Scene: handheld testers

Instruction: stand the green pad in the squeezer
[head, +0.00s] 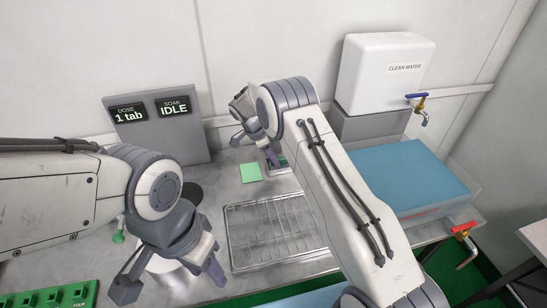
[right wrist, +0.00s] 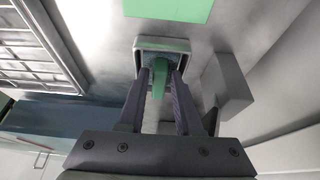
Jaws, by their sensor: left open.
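The green pad (right wrist: 160,76) stands on edge between the fingers of my right gripper (right wrist: 163,78) in the right wrist view. Its far end is at the pale, tray-like squeezer (right wrist: 146,44); how deep it sits is unclear. Whether the fingers press on the pad is hard to tell. In the head view my right gripper (head: 257,150) is low over the squeezer (head: 279,170), and my arm hides part of it. My left gripper (head: 169,279) is open, over the front left of the counter, far from the squeezer.
A flat green square (head: 251,173) lies beside the squeezer. A wire rack (head: 270,231) is in front. A display panel (head: 158,135) stands behind. A clean water tank (head: 388,72) and blue-filled basin (head: 405,178) are right. A green tablet tray (head: 55,296) is front left.

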